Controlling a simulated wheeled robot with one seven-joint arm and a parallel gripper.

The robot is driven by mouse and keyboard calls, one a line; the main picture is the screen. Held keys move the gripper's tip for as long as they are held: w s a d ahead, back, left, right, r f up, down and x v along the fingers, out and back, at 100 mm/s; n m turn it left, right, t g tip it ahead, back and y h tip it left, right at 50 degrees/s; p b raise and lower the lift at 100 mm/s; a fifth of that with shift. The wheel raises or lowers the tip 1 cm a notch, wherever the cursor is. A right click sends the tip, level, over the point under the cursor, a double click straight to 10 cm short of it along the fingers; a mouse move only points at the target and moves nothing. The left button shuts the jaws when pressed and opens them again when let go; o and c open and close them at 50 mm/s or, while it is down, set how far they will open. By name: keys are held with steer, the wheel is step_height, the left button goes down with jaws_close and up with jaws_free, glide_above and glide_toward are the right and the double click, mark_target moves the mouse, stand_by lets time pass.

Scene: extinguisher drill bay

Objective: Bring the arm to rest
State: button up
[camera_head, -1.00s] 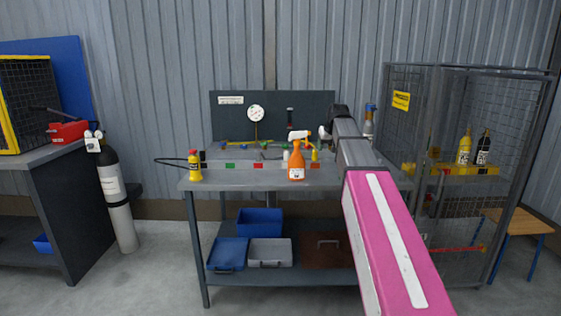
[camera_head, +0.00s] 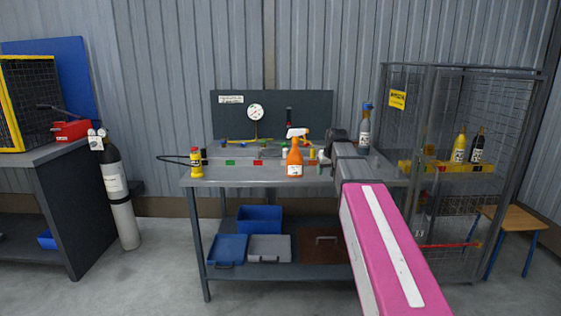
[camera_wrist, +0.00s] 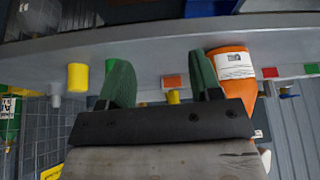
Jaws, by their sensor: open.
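My pink and grey arm (camera_head: 385,240) reaches forward over the right part of the workbench (camera_head: 260,178). In the wrist view my gripper (camera_wrist: 158,62) has two green fingers spread apart, with nothing held between them. An orange spray bottle (camera_head: 295,163) stands upright on the bench, left of the arm's end. It also shows in the wrist view (camera_wrist: 232,68), close beside the right finger; I cannot tell whether they touch. In the head view the arm mostly hides the gripper.
A yellow bottle (camera_head: 195,162) stands at the bench's left end. A gauge board (camera_head: 300,110) backs the bench. A mesh cage (camera_head: 430,110) stands at right, a gas cylinder (camera_head: 120,200) at left.

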steer(key=s+f+m+g, duration=0.1)
steer(key=s+f+g, duration=0.4)
steer(key=s+f, duration=2.3)
step_height(320, 180, down, 3)
steer(key=shift+a+r+m+h, duration=0.2)
steer(key=shift+a+m+h, duration=0.1)
steer(key=shift+a+h, duration=0.1)
